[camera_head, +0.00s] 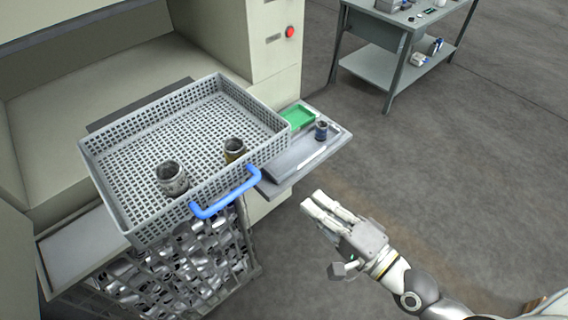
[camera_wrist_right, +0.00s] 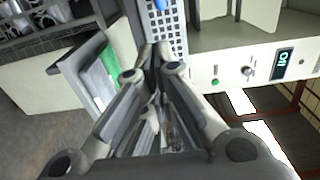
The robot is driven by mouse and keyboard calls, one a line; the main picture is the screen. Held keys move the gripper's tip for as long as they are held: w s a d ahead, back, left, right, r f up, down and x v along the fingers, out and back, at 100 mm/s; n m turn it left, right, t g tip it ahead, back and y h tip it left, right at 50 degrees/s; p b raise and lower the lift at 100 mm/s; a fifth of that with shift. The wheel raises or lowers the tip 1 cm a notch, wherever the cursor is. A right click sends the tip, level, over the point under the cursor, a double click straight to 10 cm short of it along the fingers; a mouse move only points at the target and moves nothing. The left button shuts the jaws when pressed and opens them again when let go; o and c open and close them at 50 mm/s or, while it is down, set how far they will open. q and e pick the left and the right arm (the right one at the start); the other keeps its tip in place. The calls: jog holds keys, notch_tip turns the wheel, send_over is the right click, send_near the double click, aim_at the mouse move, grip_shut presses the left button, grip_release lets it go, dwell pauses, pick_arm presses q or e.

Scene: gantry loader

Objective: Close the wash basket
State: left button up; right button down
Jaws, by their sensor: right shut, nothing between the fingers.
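The wash basket (camera_head: 110,185) is a grey perforated open tray with a blue handle (camera_head: 226,195) on its front wall. It sticks out of the machine opening over a ledge. Two metal cylinders, one grey (camera_head: 172,179) and one brownish (camera_head: 235,150), stand inside it. My right gripper (camera_head: 322,204) is shut and empty, to the right of the handle and apart from it. In the right wrist view the shut fingers (camera_wrist_right: 152,52) point towards the perforated basket wall (camera_wrist_right: 163,30), with a bit of the blue handle (camera_wrist_right: 162,4) at the top edge. My left gripper is not in view.
A side shelf (camera_head: 300,160) right of the basket holds a green tray (camera_head: 298,116) and a small dark cylinder (camera_head: 321,130). A wire bin of shiny metal parts (camera_head: 200,262) stands below the basket. A red button (camera_head: 290,32) is on the machine.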

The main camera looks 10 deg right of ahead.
jog(key=p, duration=0.5)
send_near(263, 156)
jog(key=x, duration=0.5)
jog(key=shift+w+a, duration=0.2)
jog(key=shift+w, duration=0.05)
jog(key=shift+x, duration=0.8)
jog(key=shift+f, duration=0.1)
